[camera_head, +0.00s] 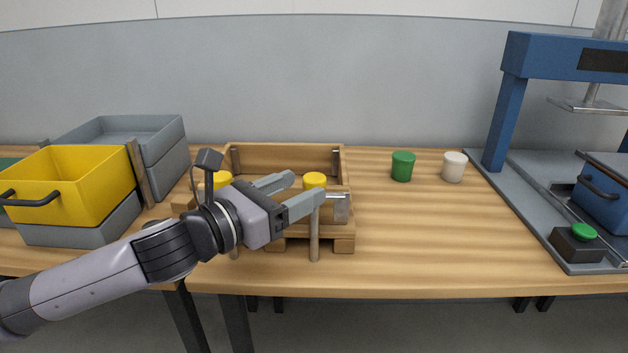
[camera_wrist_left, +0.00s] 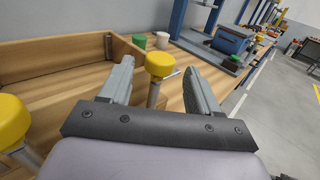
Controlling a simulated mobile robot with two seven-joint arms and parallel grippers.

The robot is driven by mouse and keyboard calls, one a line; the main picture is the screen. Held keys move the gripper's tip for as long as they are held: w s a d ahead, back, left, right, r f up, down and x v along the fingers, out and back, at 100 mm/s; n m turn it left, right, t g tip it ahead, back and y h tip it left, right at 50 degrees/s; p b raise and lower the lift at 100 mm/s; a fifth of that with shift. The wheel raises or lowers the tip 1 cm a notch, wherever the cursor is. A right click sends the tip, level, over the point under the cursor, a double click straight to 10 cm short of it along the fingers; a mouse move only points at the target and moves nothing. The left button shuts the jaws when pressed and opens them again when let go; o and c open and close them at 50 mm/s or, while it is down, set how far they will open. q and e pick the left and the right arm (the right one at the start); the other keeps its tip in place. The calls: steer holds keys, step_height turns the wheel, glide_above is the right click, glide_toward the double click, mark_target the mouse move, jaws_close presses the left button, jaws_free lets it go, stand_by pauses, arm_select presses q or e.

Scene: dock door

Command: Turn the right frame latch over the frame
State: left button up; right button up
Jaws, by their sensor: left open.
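The right frame latch has a yellow knob (camera_head: 315,181) on an upright metal post, with a short metal bar (camera_head: 338,196) pointing right. It stands at the front right of the wooden frame (camera_head: 285,155). My left gripper (camera_head: 308,187) is open, with its fingers reaching toward this knob. In the left wrist view, the yellow knob (camera_wrist_left: 160,63) shows between the two open fingers (camera_wrist_left: 159,70), with gaps on both sides. The fingers hide part of the latch in the head view, so contact is hard to judge. My right gripper is not in view.
A second yellow knob (camera_head: 222,179) stands at the frame's left, partly behind my left arm. Green (camera_head: 402,166) and white (camera_head: 454,167) cylinders stand to the right. A yellow bin (camera_head: 95,180) is at left, a blue press (camera_head: 508,110) at right. The front right table is clear.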

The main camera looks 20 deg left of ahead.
mark_target(306, 186)
arm_select(q)
steer(key=shift+x, duration=2.2)
steer(key=c, duration=1)
